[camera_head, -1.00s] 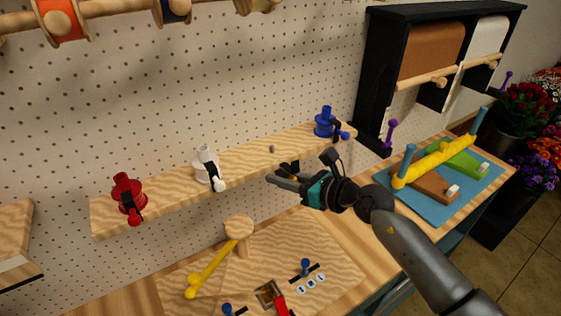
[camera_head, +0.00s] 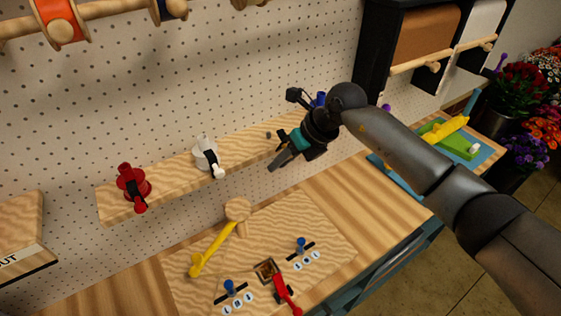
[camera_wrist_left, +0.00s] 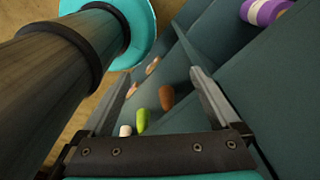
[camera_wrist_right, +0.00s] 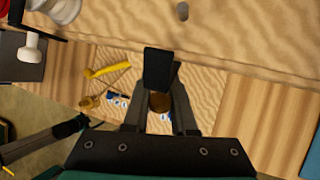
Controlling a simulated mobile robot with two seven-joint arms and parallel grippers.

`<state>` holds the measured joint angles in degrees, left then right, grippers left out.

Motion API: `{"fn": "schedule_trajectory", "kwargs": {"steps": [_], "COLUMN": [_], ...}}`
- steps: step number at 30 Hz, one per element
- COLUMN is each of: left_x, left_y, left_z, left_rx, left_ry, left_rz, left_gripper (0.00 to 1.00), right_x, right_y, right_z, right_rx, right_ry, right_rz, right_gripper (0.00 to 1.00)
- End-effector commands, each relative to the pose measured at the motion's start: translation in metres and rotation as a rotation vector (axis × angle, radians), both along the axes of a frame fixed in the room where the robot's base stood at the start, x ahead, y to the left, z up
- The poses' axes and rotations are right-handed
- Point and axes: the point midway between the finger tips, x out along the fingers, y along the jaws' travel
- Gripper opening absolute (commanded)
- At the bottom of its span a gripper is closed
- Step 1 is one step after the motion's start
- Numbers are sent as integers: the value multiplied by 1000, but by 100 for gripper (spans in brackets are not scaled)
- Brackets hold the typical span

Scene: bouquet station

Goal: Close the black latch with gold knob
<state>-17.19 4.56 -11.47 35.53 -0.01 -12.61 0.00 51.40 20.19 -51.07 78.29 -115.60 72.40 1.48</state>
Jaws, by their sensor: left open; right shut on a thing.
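My right gripper (camera_head: 281,162) is at the right part of the wooden shelf in the head view, where it and my arm hide the gold-knob latch. In the right wrist view, its fingers close around the black latch (camera_wrist_right: 160,62), with the brownish gold knob (camera_wrist_right: 158,102) showing between them. The exact contact and the latch's angle are hard to see. My left gripper (camera_wrist_left: 160,82) shows only in its wrist view. It is open, with nothing held between its fingers.
The shelf (camera_head: 235,148) also carries red (camera_head: 128,178), white (camera_head: 204,150) and mostly hidden blue (camera_head: 320,99) fittings. A small grey peg (camera_wrist_right: 182,12) sticks up near the gripper. Below are a yellow lever (camera_head: 212,252) and a red-handled switch (camera_head: 284,288).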

Motion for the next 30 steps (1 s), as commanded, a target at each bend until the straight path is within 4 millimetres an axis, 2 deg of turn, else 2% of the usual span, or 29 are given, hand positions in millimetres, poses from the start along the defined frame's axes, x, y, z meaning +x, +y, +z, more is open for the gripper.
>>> {"fn": "schedule_trajectory", "kwargs": {"steps": [12, 30], "left_x": [0, 0], "left_y": [0, 0], "left_z": [-19, -45], "left_rx": [0, 0], "left_ry": [0, 0], "left_rz": [0, 0], "left_gripper": [96, 96], "right_x": [0, -1], "right_y": [0, 0], "right_z": [8, 13], "right_rx": [-164, -275], "right_ry": [245, 412], "right_rz": [-3, -1], "right_gripper": [0, 0]}}
